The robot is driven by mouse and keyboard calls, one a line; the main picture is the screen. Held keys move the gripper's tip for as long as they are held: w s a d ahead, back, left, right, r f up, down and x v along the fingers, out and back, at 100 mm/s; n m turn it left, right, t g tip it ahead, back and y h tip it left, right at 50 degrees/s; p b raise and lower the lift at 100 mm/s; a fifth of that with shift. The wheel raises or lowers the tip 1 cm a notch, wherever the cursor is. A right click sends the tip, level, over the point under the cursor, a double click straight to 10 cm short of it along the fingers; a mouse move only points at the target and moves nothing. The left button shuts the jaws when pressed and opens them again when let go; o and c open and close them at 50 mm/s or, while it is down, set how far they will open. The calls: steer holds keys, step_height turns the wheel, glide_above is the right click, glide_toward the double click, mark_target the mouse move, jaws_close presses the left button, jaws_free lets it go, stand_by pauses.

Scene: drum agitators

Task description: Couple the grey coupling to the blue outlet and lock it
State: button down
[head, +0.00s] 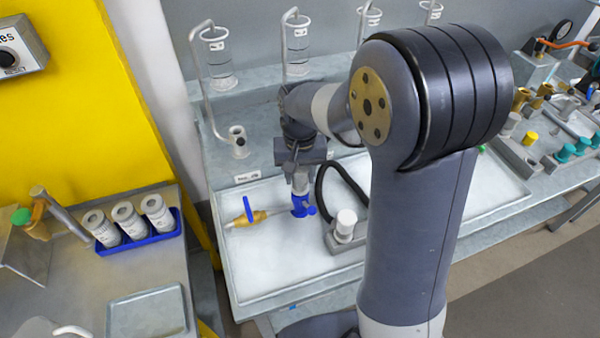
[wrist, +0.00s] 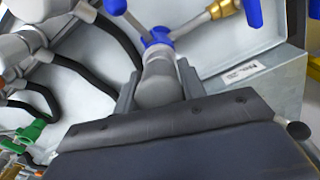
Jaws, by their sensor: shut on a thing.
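My gripper (head: 300,168) is shut on the grey coupling (head: 301,183), which points down in the head view. In the wrist view the grey coupling (wrist: 160,82) sits between the two fingers of my gripper (wrist: 158,88). The blue outlet (head: 302,206) is right at the coupling's far end, above the white tray. It also shows in the wrist view (wrist: 157,36), in line with the coupling. They appear to touch or overlap, but I cannot tell whether they are locked. A brass fitting with a blue lever (head: 248,212) lies to the left of the outlet.
A black hose (head: 345,176) loops right of my gripper near a white-capped grey block (head: 345,228). Glass cylinders on bent pipes (head: 217,55) stand behind. A blue rack (head: 140,238) with white containers is on the left bench. The tray's front (head: 275,270) is clear.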

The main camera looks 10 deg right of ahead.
steer(key=shift+f, duration=0.35)
stand_by(0.3)
steer(key=c, duration=0.8)
jaws_free()
steer(key=shift+c, duration=0.4)
step_height(320, 180, up, 10)
steer(key=p, duration=0.7)
